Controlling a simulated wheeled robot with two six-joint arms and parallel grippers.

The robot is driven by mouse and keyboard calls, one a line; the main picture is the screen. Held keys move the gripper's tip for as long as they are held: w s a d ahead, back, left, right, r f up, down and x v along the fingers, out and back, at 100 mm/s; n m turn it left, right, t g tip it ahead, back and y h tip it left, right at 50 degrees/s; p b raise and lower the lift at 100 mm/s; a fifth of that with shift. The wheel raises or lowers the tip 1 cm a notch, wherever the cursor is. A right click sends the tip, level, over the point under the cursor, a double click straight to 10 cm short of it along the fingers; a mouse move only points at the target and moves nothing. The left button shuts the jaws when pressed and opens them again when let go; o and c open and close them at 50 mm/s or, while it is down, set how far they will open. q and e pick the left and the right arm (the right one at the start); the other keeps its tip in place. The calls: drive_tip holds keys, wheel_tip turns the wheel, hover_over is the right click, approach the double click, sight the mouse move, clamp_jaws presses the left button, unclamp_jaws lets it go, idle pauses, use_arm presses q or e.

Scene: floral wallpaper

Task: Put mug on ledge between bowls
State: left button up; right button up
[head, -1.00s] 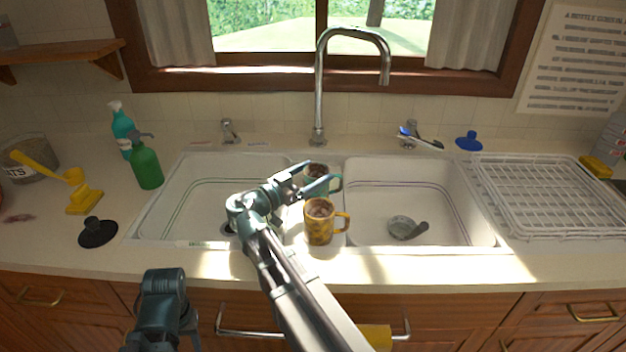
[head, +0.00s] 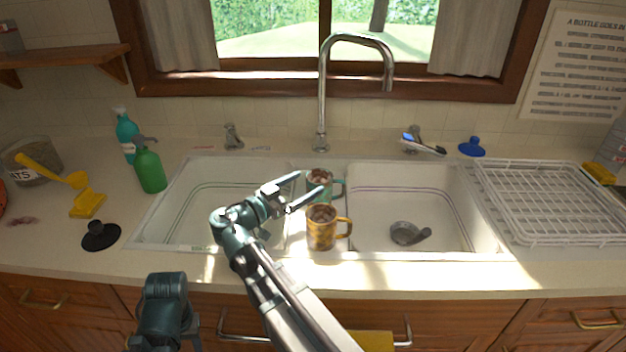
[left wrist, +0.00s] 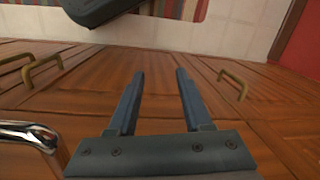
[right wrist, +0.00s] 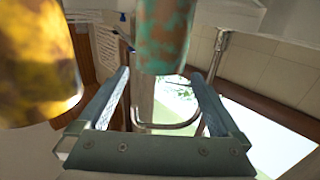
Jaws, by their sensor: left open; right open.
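A mottled teal-and-brown mug (head: 320,179) stands upright on the ledge (head: 333,166) between the two sink bowls, its handle to the right. A yellow-brown mug (head: 321,229) stands upright in front of it, on the same ledge. My right gripper (head: 308,184) is open and empty, at the left of the mugs, in front of part of the teal one. In the right wrist view the teal mug (right wrist: 166,35) shows beyond the fingertips and the yellow mug (right wrist: 38,60) is at the left. My left gripper (left wrist: 160,74) is open and empty, facing wooden cabinet doors.
The left bowl (head: 215,178) is partly behind my right arm. The right bowl (head: 400,186) holds a small dark strainer-like item (head: 405,233). A tall faucet (head: 322,95) rises behind the ledge. A white rack (head: 550,200) stands at the right; bottles (head: 149,168) stand at the left.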

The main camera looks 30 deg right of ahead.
drive_tip(key=shift+v, duration=1.5)
